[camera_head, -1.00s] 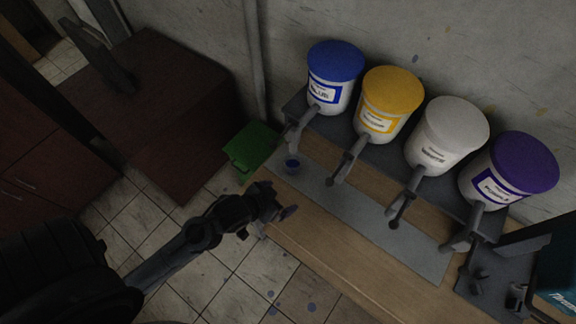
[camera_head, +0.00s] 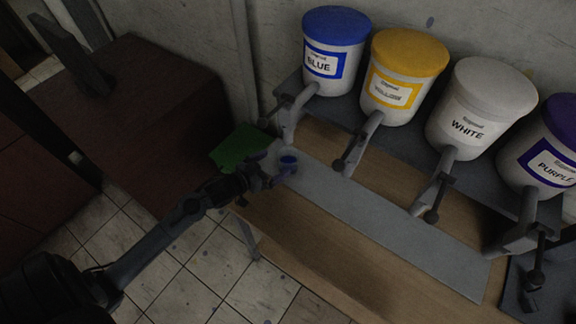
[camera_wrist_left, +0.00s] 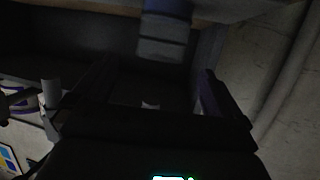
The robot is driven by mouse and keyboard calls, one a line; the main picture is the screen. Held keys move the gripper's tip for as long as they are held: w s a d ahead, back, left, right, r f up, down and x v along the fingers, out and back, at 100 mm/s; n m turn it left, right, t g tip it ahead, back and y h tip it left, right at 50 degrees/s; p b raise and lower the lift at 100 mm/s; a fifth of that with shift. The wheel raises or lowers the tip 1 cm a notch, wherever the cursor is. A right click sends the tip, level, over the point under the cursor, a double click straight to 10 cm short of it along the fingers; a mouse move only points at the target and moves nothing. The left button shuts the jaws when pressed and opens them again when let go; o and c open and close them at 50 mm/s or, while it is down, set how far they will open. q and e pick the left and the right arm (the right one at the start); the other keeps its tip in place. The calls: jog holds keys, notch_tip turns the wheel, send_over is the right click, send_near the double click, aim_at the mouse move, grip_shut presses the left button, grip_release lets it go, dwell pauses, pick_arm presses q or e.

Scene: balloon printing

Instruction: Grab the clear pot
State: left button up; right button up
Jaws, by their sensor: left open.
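In the left wrist view the two dark fingers (camera_wrist_left: 150,92) are spread apart. The picture there is too dark to make out the pot clearly. My right gripper is not in view.
The blue (camera_head: 334,52), yellow (camera_head: 402,78), white (camera_head: 480,108) and purple (camera_head: 543,150) buckets stand on a dark shelf, with spouts over the grey mat (camera_head: 390,232). A green bin (camera_head: 238,149) is left of the wooden table (camera_head: 290,243).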

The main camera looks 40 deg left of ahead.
aim_at(295, 151)
pick_arm(q)
jog(key=shift+r+b+x, duration=0.15)
jog(key=shift+b+x, duration=0.05)
jog(key=shift+x, duration=2.2)
jog(key=shift+r+b+x, duration=0.15)
jog(key=shift+x, duration=2.25)
jog(key=shift+c, duration=0.5)
jog(key=c, duration=0.9)
jog(key=shift+c, duration=0.6)
jog(key=shift+r, duration=0.1)
